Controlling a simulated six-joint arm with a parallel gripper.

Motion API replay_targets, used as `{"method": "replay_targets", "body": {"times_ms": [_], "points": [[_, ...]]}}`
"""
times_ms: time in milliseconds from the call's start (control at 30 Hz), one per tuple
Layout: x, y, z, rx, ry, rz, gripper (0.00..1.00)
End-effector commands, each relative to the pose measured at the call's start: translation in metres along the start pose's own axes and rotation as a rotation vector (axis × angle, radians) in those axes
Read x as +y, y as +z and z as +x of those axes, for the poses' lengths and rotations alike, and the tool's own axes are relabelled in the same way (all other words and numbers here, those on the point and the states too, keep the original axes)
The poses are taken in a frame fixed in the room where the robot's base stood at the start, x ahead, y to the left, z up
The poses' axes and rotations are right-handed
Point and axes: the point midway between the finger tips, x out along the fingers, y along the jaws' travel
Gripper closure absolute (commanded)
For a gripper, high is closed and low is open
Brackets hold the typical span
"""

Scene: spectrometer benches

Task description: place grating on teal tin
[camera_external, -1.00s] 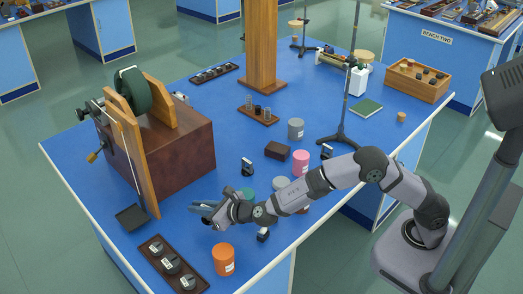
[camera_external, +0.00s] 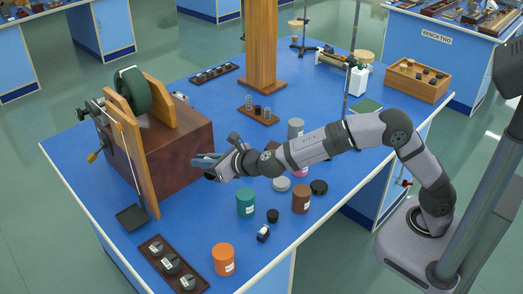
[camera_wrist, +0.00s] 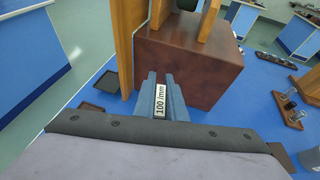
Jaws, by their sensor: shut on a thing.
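My gripper (camera_external: 204,163) is shut on the grating (camera_wrist: 160,100), whose white label reads "100 /mm" between the two fingers in the wrist view. In the external view the grating cannot be made out. My gripper is above the bench, in front of the large brown wooden block. The teal tin (camera_external: 245,203) stands upright on the blue bench, below and to the right of my gripper in the external view. It has a white label, and nothing is seen on its top. The teal tin does not show in the wrist view.
A black round piece (camera_external: 273,215), a brown tin (camera_external: 301,201) and a small labelled black piece (camera_external: 263,232) stand near the teal tin. An orange tin (camera_external: 223,259) is at the front. The wooden block (camera_external: 180,160) carries a tall frame. Bench left of the teal tin is clear.

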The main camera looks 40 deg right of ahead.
Motion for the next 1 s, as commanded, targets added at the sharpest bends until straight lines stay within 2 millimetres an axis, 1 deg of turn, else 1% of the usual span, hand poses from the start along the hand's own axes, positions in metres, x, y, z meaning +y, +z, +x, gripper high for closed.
{"method": "replay_targets", "body": {"times_ms": [33,100,167,200,233,300,400,433,500,600,767,867,1000], "points": [[-0.016,0.017,-0.015,0.0,-0.016,0.003,1.0],[-0.032,0.012,-0.023,0.002,-0.039,0.01,1.0],[-0.044,0.005,-0.029,0.0,-0.06,0.017,1.0],[-0.051,-0.004,-0.032,0.001,-0.073,0.023,1.0],[-0.057,-0.009,-0.034,0.0,-0.084,0.027,1.0],[-0.067,-0.024,-0.037,-0.001,-0.108,0.036,1.0],[-0.081,-0.041,-0.04,-0.004,-0.144,0.052,1.0],[-0.086,-0.044,-0.042,-0.007,-0.162,0.059,1.0],[-0.09,-0.039,-0.043,-0.013,-0.185,0.072,1.0],[-0.093,-0.037,-0.043,-0.013,-0.203,0.078,1.0],[-0.093,-0.039,-0.042,-0.014,-0.211,0.079,1.0],[-0.094,-0.049,-0.038,-0.013,-0.211,0.076,1.0],[-0.093,-0.07,-0.03,-0.01,-0.21,0.074,1.0]]}}
